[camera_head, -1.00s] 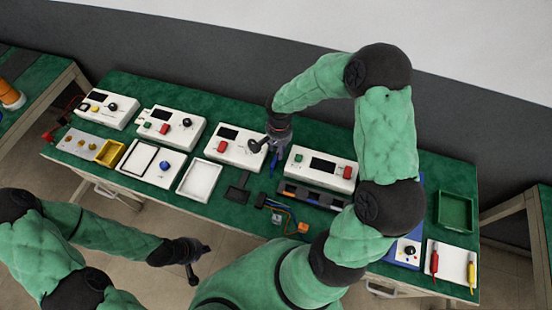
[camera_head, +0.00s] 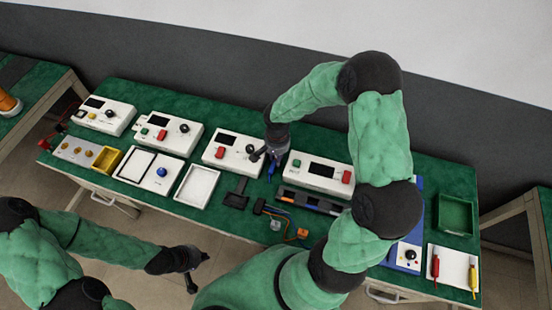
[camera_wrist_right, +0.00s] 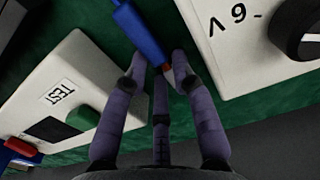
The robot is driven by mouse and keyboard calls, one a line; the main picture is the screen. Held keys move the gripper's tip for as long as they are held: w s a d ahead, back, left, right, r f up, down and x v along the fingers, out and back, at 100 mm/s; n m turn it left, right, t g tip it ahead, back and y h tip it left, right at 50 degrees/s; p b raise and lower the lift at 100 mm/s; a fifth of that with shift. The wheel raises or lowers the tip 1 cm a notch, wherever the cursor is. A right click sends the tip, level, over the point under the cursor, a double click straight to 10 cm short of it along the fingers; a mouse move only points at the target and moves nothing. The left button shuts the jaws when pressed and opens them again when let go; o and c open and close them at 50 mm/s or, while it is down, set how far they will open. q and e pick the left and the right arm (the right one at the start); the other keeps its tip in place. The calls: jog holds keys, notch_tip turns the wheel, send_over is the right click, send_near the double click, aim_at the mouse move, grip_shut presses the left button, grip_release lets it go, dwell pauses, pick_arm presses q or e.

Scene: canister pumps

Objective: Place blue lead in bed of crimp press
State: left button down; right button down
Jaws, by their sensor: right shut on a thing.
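My right gripper (camera_head: 270,160) is shut on the blue lead (camera_head: 271,171), above the gap between two white instrument boxes. In the right wrist view, the purple-grey fingers (camera_wrist_right: 162,80) are around the end of the blue lead (camera_wrist_right: 140,32), and a small red part shows between them. The rest of the lead runs out of that view at the top. A small black fixture (camera_head: 237,197) lies on the green bench in front of the boxes; I cannot tell if it is the crimp press. My left gripper (camera_head: 197,272) hangs in front of the bench; its jaw opening is unclear.
In front are a long black rack (camera_head: 310,203), thin wires with an orange end (camera_head: 302,233) and a white tray (camera_head: 197,185).

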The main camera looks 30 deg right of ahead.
jog(key=shift+r, duration=0.35)
notch_tip(320, 180, up, 2)
jog(key=shift+r+p, duration=0.1)
jog(key=shift+p, duration=0.45)
jog(key=s+a+r+p, duration=0.3)
jog(key=s+a+r, duration=0.4)
jog(key=s+r, duration=0.3)
jog(key=shift+s+a, duration=0.4)
jog(key=shift+s, duration=0.4)
